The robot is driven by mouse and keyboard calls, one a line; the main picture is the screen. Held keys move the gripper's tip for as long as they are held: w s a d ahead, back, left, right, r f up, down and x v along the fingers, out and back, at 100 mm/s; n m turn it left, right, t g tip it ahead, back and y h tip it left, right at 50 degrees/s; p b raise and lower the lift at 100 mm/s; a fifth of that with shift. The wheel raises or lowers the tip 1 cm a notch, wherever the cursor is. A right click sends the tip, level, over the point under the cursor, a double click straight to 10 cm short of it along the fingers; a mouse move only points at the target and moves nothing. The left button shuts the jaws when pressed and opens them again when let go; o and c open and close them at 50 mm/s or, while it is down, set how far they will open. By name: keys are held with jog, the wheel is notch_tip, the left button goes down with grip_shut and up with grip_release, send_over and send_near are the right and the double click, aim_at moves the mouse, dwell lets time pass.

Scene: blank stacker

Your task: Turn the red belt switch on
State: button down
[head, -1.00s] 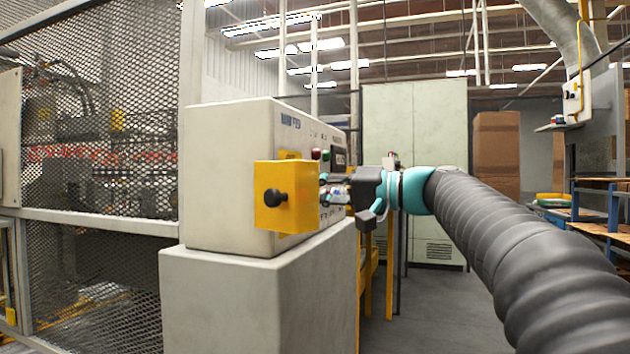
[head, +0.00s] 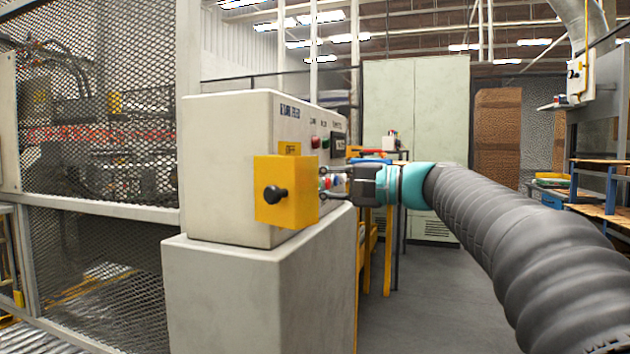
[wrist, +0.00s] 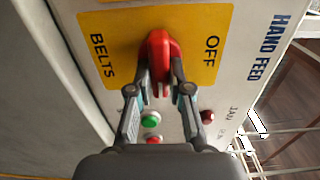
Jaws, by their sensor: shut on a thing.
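The red belt switch (wrist: 158,52) sits on a yellow plate (wrist: 110,40) marked BELTS and OFF in the wrist view. Its red handle points down in that picture, between my fingertips. My gripper (wrist: 159,92) is shut on the handle, one finger on each side. In the head view my gripper (head: 333,185) is at the right-hand face of the grey control box (head: 228,150). The switch itself is mostly hidden there behind a yellow box (head: 287,205) with a black knob.
The control box stands on a grey pedestal (head: 250,300). A mesh fence (head: 100,130) is at the left. Open floor (head: 430,290) lies right of the pedestal.

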jog(key=c, duration=1.1)
grip_release()
jog(key=v, duration=1.2)
